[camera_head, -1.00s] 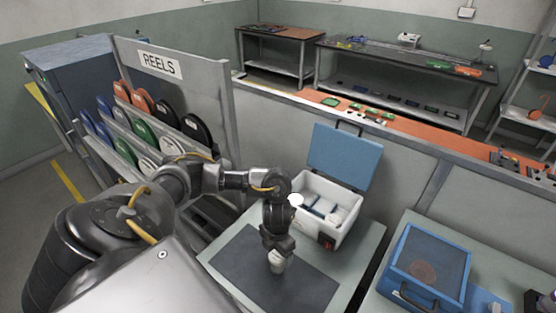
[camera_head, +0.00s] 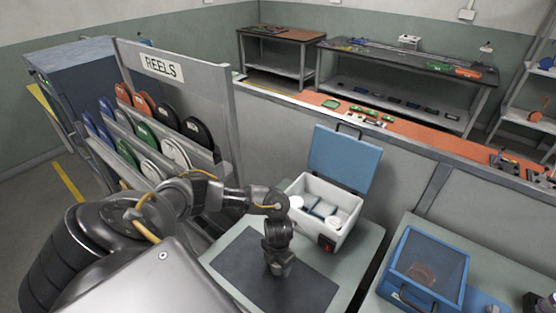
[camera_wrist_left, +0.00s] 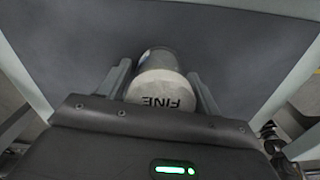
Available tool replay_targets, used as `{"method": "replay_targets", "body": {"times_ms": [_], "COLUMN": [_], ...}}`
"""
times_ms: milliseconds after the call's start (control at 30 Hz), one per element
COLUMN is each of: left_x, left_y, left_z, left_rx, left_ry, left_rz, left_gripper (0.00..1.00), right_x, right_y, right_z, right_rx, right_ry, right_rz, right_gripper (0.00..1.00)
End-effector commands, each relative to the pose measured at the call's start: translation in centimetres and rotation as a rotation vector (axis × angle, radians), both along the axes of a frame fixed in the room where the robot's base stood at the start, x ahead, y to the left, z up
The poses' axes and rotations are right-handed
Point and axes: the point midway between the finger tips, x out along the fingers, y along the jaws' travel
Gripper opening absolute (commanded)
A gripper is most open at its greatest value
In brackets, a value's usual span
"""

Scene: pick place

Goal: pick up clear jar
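The jar (camera_wrist_left: 160,88) stands on the dark mat (camera_head: 255,268). In the left wrist view its pale lid, marked FINE, faces my camera and its greyish body shows behind the lid. My left gripper (camera_head: 280,270) is low over the mat in the head view and hides the jar there. In the left wrist view the left gripper (camera_wrist_left: 160,72) has one finger on each side of the jar, with narrow gaps showing near the fingertips, so it looks open around it. My right gripper is not in view.
An open white case (camera_head: 325,215) with a blue lid (camera_head: 344,160) stands behind the mat, with pale round items inside. A blue clear-topped box (camera_head: 428,265) is on the right bench. A reel rack (camera_head: 165,105) stands at the left.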

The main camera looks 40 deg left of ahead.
Motion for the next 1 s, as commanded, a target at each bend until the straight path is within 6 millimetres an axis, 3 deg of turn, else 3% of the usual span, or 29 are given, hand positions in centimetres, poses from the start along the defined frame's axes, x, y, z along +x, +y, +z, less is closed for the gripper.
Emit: {"method": "replay_targets", "body": {"times_ms": [33,333,667,933,1000], "left_x": [0.0,0.1,0.1,0.1,-0.6], "left_y": [0.0,0.0,0.0,0.0,0.1], "left_z": [0.0,0.1,0.4,3.2,3.9], "left_rx": [0.000,0.000,-0.001,0.000,-0.001], "left_ry": [0.000,-0.001,-0.002,-0.004,-0.002], "left_rz": [0.000,0.000,0.000,-0.002,-0.003], "left_gripper": [0.57,0.19,0.19,0.19,0.19], "right_x": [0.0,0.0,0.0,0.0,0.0], "right_y": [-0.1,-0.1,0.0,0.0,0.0], "right_z": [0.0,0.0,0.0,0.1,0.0], "right_rx": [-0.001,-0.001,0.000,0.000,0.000], "right_ry": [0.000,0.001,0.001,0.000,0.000], "right_rz": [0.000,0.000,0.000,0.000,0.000], "right_gripper": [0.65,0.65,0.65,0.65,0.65]}}
